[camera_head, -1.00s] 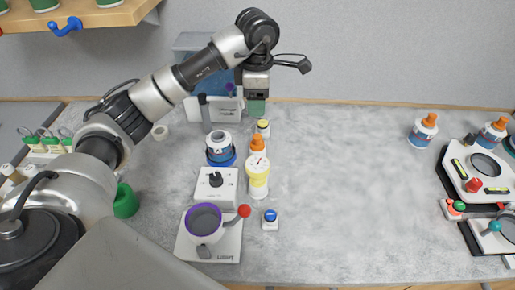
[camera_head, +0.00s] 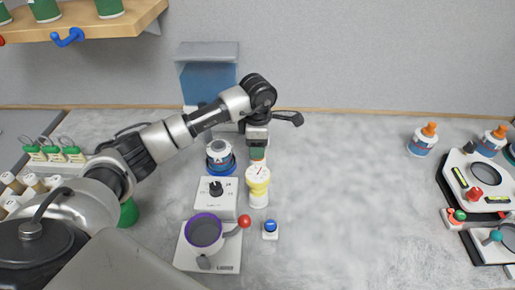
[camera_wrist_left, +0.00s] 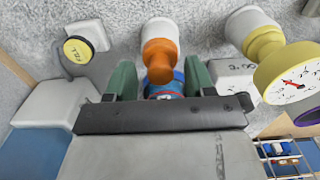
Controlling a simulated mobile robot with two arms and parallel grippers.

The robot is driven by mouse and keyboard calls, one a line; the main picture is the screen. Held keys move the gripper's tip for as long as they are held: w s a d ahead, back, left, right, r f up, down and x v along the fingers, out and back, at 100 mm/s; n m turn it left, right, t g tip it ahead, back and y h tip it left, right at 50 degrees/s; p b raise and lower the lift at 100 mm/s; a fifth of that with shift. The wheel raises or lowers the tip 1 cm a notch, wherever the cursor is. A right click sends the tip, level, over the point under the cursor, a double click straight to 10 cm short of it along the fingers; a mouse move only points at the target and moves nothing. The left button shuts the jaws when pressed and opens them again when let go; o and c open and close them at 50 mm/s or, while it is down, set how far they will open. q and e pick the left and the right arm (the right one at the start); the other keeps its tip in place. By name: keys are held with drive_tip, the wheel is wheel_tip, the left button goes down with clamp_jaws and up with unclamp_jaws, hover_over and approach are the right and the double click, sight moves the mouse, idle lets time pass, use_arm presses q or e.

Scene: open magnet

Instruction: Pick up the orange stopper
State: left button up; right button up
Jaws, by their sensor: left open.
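The orange stopper (camera_wrist_left: 160,58) shows in the left wrist view, with a white part at its far end. It lies between and just beyond the two green fingertips of my left gripper (camera_wrist_left: 160,80), which is open. A gap shows on each side, so the fingers are not clamped on it. In the head view my left gripper (camera_head: 258,153) hangs straight behind the yellow-topped gauge (camera_head: 259,188) and hides most or all of the stopper. My right gripper is not in view.
A blue-and-white jar (camera_head: 219,150) stands close left of the gripper. A white dial box (camera_head: 216,195), a purple-rimmed pot (camera_head: 204,231) with a red-knobbed lever and a blue button (camera_head: 270,228) are nearer. Orange-capped bottles (camera_head: 423,140) stand right. The middle-right worktop is clear.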

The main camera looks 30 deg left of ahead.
use_arm(q)
drive_tip(key=shift+f, duration=0.5)
drive_tip(key=c, duration=1)
